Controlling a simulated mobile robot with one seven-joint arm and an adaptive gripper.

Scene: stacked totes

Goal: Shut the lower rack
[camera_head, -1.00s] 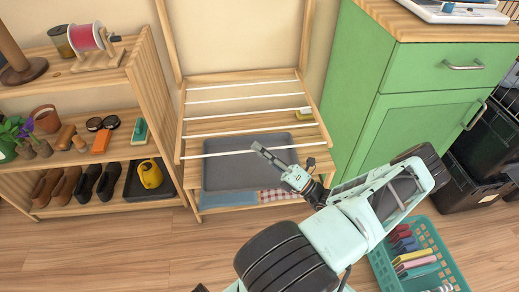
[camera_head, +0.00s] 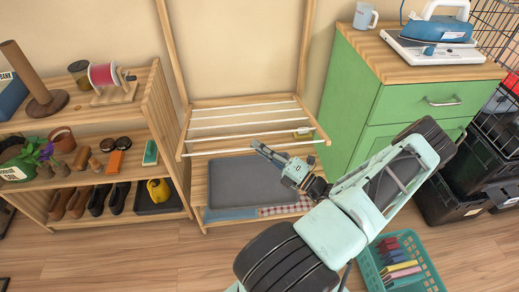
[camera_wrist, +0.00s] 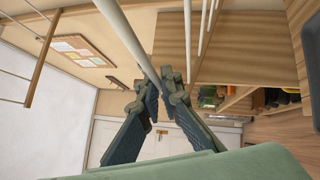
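The lower rack (camera_head: 187,131) is a wooden frame with several white rods, tilted out from the wall below a tall wooden frame. My gripper (camera_head: 258,146) is at the middle of its front white rod (camera_head: 220,151). In the wrist view that rod (camera_wrist: 137,42) runs down between the two dark fingertips of my gripper (camera_wrist: 157,82), which close in on it from both sides. The stretch of rod beyond the fingertips is hidden there.
A grey tray (camera_head: 250,183) lies on the wooden shelf below the rack. A shoe shelf (camera_head: 160,120) stands close on the left, a green cabinet (camera_head: 345,90) close on the right. A teal basket (camera_head: 415,245) is on the floor.

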